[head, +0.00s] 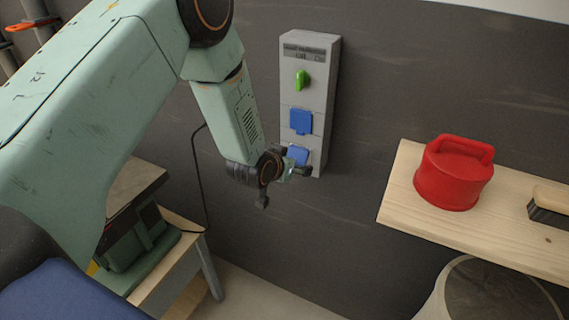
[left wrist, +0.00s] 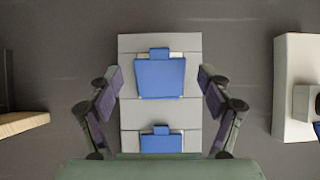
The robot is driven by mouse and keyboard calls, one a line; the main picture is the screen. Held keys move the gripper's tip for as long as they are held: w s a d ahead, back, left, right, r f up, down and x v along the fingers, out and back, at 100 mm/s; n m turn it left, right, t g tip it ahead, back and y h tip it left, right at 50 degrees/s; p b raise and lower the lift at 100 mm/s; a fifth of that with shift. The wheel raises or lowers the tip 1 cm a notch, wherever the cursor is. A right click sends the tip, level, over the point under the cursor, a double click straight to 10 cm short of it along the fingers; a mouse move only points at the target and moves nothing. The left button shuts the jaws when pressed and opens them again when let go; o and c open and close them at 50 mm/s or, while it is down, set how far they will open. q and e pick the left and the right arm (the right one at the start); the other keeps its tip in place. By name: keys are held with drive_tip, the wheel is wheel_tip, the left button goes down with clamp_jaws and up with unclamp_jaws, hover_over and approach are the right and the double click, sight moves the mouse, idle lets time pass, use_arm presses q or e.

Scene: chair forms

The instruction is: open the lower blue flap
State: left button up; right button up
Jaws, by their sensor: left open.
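The grey wall panel (head: 321,105) carries two blue flaps one above the other. The lower blue flap (head: 299,153) is partly hidden behind my left gripper (head: 293,162). The left wrist view seems upside down relative to the head view, so the lower flap (left wrist: 160,78) is the upper of the two blue shapes there and looks closed. My left gripper (left wrist: 160,82) is open, with one finger on each side of this flap and nothing between them. I cannot tell how far the fingers are from the panel. My right gripper is not in view.
The upper blue flap (head: 301,121) and a green switch (head: 302,80) sit higher on the panel. A wooden shelf (head: 400,205) with a red canister (head: 453,178) and a brush (head: 549,206) is on the right. A white box (left wrist: 292,88) shows in the left wrist view.

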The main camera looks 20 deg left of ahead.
use_arm(q)
drive_tip(key=v, duration=1.1)
drive_tip(key=shift+s+r, duration=0.15)
drive_tip(key=shift+c, duration=0.3)
